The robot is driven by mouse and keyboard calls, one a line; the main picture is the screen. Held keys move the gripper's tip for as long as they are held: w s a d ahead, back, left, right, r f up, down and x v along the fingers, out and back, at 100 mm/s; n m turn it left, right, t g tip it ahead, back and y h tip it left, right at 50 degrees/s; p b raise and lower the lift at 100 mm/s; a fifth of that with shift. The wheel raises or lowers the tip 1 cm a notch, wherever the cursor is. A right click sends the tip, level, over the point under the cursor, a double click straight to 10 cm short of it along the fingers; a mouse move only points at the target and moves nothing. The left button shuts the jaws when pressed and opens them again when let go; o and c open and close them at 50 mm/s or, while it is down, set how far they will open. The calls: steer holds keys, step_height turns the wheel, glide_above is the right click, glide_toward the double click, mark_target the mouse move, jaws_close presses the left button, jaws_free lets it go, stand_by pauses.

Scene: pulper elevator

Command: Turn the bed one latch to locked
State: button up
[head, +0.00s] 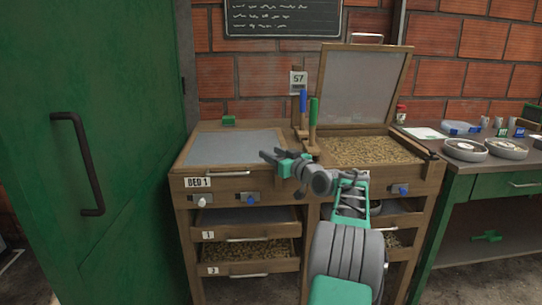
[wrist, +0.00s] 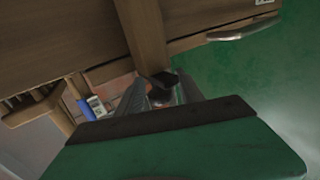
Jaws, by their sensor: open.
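The bed 1 label (head: 197,182) is on the front rail of the left wooden bed (head: 189,150). Below it is a small white knob (head: 201,201). To the right, on the same rail, is a latch with a blue knob on a grey plate (head: 250,197); I cannot tell its locked or unlocked side from here. My gripper (head: 270,157) is open and empty, above the front part of the bed and apart from the latch. In the wrist view my gripper (wrist: 162,92) shows near wooden beams; the latch is not identifiable there.
A second blue-knobbed latch (head: 399,190) is on the right bed's rail, partly behind my arm. The right bed's mesh lid (head: 362,85) stands raised. Blue and green upright handles (head: 314,115) stand between the beds. A green door (head: 85,150) is at left, a side table (head: 505,160) at right.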

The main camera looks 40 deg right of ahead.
steer(key=shift+c, duration=0.3)
jaws_close()
steer(key=n+y+p, duration=0.1)
steer(key=y+p, duration=0.1)
steer(key=shift+w+a+r+n+y, duration=0.1)
steer(key=shift+a+r+n+y, duration=0.15)
steer(key=shift+n+y, duration=0.15)
steer(key=shift+a+f+n+y+p, duration=0.2)
steer(key=shift+n+y+p, duration=0.4)
steer(key=shift+y+p, duration=0.15)
jaws_free()
steer(key=shift+d, duration=0.1)
steer(key=shift+o, duration=0.3)
